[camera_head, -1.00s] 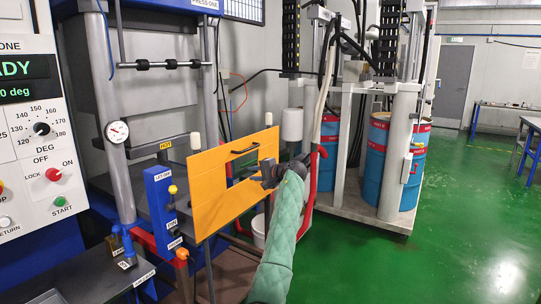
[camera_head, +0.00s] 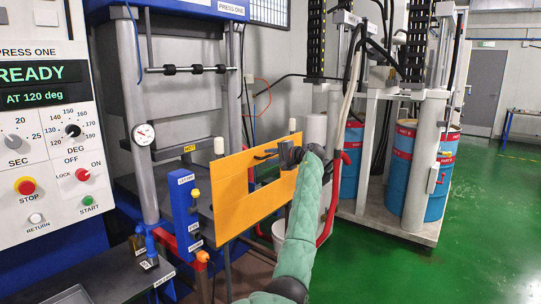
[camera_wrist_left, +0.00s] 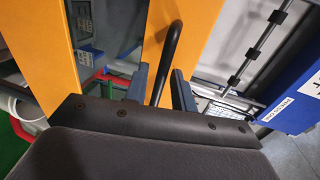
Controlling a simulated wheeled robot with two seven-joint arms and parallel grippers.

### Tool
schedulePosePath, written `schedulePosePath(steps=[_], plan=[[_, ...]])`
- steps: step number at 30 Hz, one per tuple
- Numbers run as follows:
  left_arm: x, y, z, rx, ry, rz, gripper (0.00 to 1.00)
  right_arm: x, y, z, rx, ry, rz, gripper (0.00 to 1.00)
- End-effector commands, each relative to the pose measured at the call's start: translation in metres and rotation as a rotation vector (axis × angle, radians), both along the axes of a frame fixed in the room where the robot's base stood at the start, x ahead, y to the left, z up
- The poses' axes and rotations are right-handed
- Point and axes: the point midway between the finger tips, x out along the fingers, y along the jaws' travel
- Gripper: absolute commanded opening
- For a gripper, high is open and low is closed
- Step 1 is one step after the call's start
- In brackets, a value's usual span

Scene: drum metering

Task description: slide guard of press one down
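The guard of press one is an orange panel (camera_head: 240,205) with a window, standing upright in front of the press in the head view. It also fills much of the left wrist view (camera_wrist_left: 45,45). Its black bar handle (camera_wrist_left: 169,50) runs between the fingers of my left gripper (camera_wrist_left: 160,88) in the left wrist view. The fingers are apart, with a gap beside the bar. In the head view my left gripper (camera_head: 268,156) is at the panel's upper part and covers most of the handle. My right gripper is not in view.
The control panel (camera_head: 50,130) reads READY, AT 120 deg. A blue post (camera_head: 184,210) with a yellow-topped knob stands left of the guard. Blue-and-red drums (camera_head: 405,175) stand behind on the right. The green floor (camera_head: 480,230) at right is clear.

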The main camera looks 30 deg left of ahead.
Motion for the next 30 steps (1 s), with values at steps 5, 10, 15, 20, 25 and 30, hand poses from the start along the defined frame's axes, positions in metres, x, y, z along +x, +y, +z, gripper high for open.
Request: schedulePosePath(steps=[5,10,15,20,25,30], plan=[[0.000,0.006,-0.002,0.000,0.000,0.000,0.26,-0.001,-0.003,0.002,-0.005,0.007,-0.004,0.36],[0.000,0.006,-0.002,0.000,0.000,0.000,0.26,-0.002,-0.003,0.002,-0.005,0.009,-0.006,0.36],[0.000,0.006,-0.002,0.000,0.000,0.000,0.00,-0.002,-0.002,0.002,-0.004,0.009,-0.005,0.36],[0.000,0.006,-0.002,-0.001,0.000,0.000,0.00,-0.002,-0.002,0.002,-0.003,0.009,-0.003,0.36],[0.000,0.006,-0.007,-0.001,0.001,0.000,0.00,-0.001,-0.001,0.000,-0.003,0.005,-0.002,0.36],[0.000,0.006,-0.031,-0.001,0.002,0.001,0.00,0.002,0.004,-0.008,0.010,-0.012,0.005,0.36]])
